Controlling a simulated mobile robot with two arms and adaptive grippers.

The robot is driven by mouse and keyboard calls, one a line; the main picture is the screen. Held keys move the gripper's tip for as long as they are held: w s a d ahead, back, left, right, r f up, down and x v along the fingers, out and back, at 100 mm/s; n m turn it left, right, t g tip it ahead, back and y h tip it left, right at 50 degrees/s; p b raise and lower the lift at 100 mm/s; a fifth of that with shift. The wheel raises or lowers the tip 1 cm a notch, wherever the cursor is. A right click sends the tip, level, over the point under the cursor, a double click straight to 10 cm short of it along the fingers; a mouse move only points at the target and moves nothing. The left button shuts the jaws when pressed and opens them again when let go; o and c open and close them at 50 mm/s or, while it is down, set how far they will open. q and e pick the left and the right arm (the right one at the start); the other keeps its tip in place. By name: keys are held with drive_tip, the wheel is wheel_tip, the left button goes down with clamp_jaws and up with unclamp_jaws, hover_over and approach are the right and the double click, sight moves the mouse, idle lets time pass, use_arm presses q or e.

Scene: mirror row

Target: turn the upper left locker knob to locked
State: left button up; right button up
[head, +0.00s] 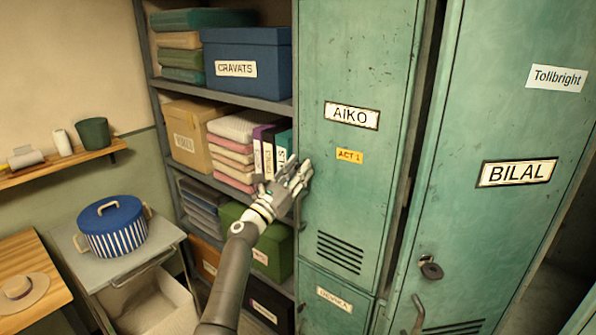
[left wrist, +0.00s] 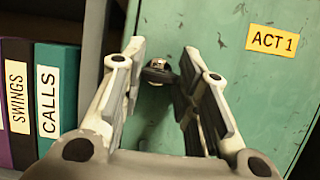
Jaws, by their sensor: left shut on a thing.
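The upper left locker is the green door labelled AIKO (head: 351,115). Its dark round knob (left wrist: 159,73) shows in the left wrist view between my left gripper's fingers. My left gripper (head: 301,171) is at the left edge of this door. In the head view my gripper hides the knob. My right gripper is not in view.
A BILAL locker (head: 517,172) with its own knob (head: 430,268) stands to the right. A shelf with a CRAVATS box (head: 247,63), folded cloth and binders (left wrist: 57,95) stands close on the left. A cart with a blue striped pot (head: 113,232) stands further left.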

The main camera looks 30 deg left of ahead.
use_arm(q)
drive_tip(key=shift+f+m+b, duration=0.15)
drive_tip(key=shift+m+b, duration=0.45)
drive_tip(key=shift+b, duration=0.15)
drive_tip(key=m+g+h+b, duration=0.1)
drive_tip(key=m+h+b, duration=0.1)
drive_tip(key=m+b, duration=0.2)
drive_tip(key=m+g+h+b, duration=0.1)
drive_tip(key=m+h+b, duration=0.2)
drive_tip(key=m+b, duration=0.2)
drive_tip(key=shift+a+m, duration=0.15)
drive_tip(key=shift+m, duration=0.65)
drive_tip(key=shift+m+g+h+b, duration=0.3)
drive_tip(key=shift+m+g+b, duration=0.2)
drive_tip(key=shift+m+b, duration=0.1)
drive_tip(key=m+g+b, duration=0.1)
drive_tip(key=m+b, duration=0.1)
drive_tip(key=m, duration=0.2)
drive_tip(key=shift+h, duration=0.4)
drive_tip(key=m, duration=0.1)
drive_tip(key=m+g, duration=0.1)
drive_tip(key=shift+r+m+g, duration=0.25)
drive_tip(key=shift+m+g, duration=0.05)
drive_tip(key=shift+m, duration=0.1)
drive_tip(key=shift+m+g, duration=0.5)
drive_tip(key=shift+m, duration=0.8)
